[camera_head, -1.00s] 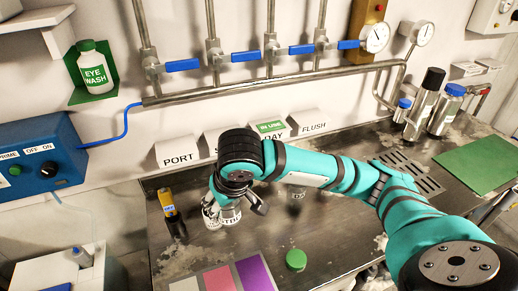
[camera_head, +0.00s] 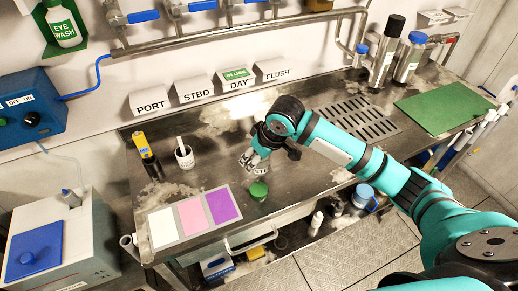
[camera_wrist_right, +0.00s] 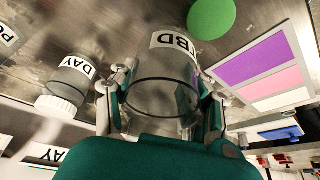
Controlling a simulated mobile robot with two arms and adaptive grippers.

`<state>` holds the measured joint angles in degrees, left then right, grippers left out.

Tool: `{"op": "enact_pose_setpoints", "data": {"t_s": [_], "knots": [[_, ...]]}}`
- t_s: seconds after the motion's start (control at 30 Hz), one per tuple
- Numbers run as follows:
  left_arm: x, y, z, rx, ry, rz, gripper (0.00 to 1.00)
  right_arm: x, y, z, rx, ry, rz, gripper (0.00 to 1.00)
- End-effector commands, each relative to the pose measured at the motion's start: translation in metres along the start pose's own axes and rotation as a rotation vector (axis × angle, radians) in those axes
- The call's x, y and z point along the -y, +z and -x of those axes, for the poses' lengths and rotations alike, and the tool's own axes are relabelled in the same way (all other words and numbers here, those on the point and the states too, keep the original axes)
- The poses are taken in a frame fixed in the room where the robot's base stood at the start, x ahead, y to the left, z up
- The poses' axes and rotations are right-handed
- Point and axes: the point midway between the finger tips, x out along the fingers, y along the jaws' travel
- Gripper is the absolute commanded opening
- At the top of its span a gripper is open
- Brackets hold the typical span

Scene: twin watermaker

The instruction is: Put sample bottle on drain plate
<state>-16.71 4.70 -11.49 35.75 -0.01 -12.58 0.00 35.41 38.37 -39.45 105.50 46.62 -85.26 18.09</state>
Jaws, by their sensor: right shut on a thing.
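My right gripper (camera_head: 257,156) is low at the bench's front middle, its fingers shut around a clear sample bottle (camera_wrist_right: 165,98). The bottle's white label ends in "BD"; in the head view the gripper hides most of it. It looks at or close to the bench top; I cannot tell if it touches. The drain plate (camera_head: 352,119), a slotted metal grate, lies bare in the bench to the right, beyond my forearm. A second clear bottle (camera_wrist_right: 72,75), labelled DAY with a white lid, stands beside the gripper in the wrist view. My left gripper is out of view.
To the left are a colour card (camera_head: 190,214), a cup with a stick (camera_head: 185,158) and a yellow meter (camera_head: 144,146). Tall bottles (camera_head: 386,50) stand behind a green mat (camera_head: 443,108) at right.

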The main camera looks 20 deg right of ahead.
Motion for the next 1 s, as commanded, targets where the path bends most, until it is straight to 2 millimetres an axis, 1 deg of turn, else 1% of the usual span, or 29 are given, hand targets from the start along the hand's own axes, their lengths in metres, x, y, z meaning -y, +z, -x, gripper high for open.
{"op": "enact_pose_setpoints", "data": {"t_s": [0.03, 0.1, 0.2, 0.33, 0.43, 0.6, 0.7, 1.0], "knots": [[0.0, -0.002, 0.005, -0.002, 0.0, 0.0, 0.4, -0.011, -0.009, -0.002, 0.001, 0.002, -0.005, 0.23], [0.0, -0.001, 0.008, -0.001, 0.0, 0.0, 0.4, -0.024, -0.019, -0.007, 0.002, 0.001, -0.005, 0.23], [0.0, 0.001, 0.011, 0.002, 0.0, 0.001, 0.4, -0.039, -0.029, -0.014, 0.001, 0.0, -0.004, 0.23], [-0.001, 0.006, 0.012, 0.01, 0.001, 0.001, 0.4, -0.05, -0.037, -0.019, 0.001, 0.0, -0.001, 0.23], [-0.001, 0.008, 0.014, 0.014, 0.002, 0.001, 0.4, -0.052, -0.036, -0.024, 0.003, -0.001, 0.0, 0.23], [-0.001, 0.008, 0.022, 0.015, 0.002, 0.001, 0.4, -0.052, -0.027, -0.045, 0.003, -0.002, -0.001, 0.23], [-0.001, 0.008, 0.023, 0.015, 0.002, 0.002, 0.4, -0.052, -0.024, -0.052, 0.001, 0.0, 0.0, 0.23], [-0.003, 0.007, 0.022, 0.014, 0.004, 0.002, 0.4, -0.052, -0.023, -0.054, 0.0, 0.0, 0.0, 0.23]]}}
